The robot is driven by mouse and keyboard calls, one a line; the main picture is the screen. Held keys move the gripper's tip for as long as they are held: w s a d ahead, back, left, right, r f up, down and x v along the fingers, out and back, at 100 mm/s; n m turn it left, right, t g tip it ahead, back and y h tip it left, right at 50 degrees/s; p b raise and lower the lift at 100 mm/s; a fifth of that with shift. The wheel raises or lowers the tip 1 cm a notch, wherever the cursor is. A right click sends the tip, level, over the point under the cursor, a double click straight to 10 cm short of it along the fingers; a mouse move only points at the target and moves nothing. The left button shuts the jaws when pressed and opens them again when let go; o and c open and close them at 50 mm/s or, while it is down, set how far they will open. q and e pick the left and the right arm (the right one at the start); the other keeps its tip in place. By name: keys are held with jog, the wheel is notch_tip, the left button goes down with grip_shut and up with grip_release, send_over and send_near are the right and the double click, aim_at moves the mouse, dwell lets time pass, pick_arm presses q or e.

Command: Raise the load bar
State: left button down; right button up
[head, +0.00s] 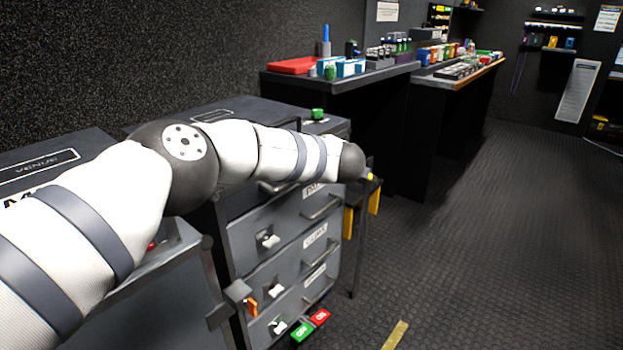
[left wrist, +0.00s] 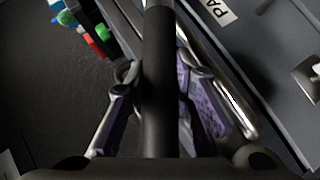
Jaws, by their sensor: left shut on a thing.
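The load bar (head: 359,240) appears in the head view as a thin dark bar standing nearly upright at the right side of the grey drawer cabinet (head: 290,234). In the left wrist view the dark bar (left wrist: 160,45) runs up the middle between the fingers. My left gripper (left wrist: 158,95) has a purple-padded finger on each side of the bar and is shut on it. In the head view my left arm reaches across the cabinet top, and its wrist hides most of the gripper near the bar's upper end. My right gripper is in neither view.
Drawer handles (head: 321,207) and small latches line the cabinet front. A metal rail (left wrist: 220,80) runs close beside the gripper in the wrist view.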

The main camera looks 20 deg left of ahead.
pick_arm(q)
jog(key=shift+w+a+r+g, duration=0.15)
jog(key=shift+w+r, duration=0.1)
jog(key=shift+r, duration=0.2)
jog(key=shift+w+a+r+g, duration=0.1)
jog(key=shift+w+r+g, duration=0.1)
jog(key=shift+r, duration=0.25)
jog(key=c, duration=1.4)
grip_release()
jog(key=shift+s+a, duration=0.1)
jog(key=shift+a, duration=0.05)
jog(key=shift+o, duration=0.2)
jog(key=shift+f, duration=0.1)
jog(key=shift+d, duration=0.25)
